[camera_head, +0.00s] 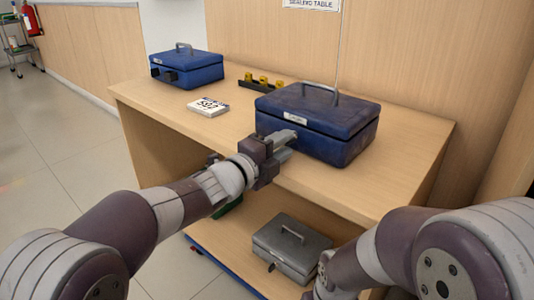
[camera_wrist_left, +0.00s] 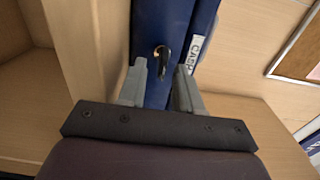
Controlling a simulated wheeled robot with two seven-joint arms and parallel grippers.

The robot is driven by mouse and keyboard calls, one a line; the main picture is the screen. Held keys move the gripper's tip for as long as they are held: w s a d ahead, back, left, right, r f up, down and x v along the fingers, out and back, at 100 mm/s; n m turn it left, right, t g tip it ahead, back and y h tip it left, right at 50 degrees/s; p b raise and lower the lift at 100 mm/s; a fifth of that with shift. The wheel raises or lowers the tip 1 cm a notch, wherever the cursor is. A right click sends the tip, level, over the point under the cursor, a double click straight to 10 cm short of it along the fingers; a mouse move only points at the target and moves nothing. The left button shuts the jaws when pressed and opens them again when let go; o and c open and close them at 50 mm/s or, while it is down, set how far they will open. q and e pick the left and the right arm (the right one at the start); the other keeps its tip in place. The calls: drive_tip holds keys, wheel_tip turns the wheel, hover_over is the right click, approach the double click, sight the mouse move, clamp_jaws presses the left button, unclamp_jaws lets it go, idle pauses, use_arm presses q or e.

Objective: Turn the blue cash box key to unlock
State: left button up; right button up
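A large blue cash box (camera_head: 318,124) with a grey handle and a white label stands on the right of the table. In the left wrist view its blue front (camera_wrist_left: 160,18) fills the upper middle, with the label at its right. A small key (camera_wrist_left: 162,58) with a dark and brassy look sticks out of that front. My left gripper (camera_head: 284,145) is at the box's front in the head view. In the left wrist view the gripper (camera_wrist_left: 162,84) is open, its fingers apart with the key just ahead between them. The head view hides the key behind my gripper. My right gripper does not show.
A smaller blue box (camera_head: 187,69) stands at the table's far left. A white number block (camera_head: 208,107) and a dark holder with yellow pieces (camera_head: 262,83) lie between the boxes. A grey box (camera_head: 292,249) sits on the lower shelf. Bare tabletop (camera_head: 400,165) lies right of the large box.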

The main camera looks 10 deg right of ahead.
use_arm(q)
drive_tip(key=p+v, duration=0.2)
drive_tip(key=v, duration=0.9)
drive_tip(key=shift+s+a, duration=0.15)
drive_tip(key=shift+s, duration=0.05)
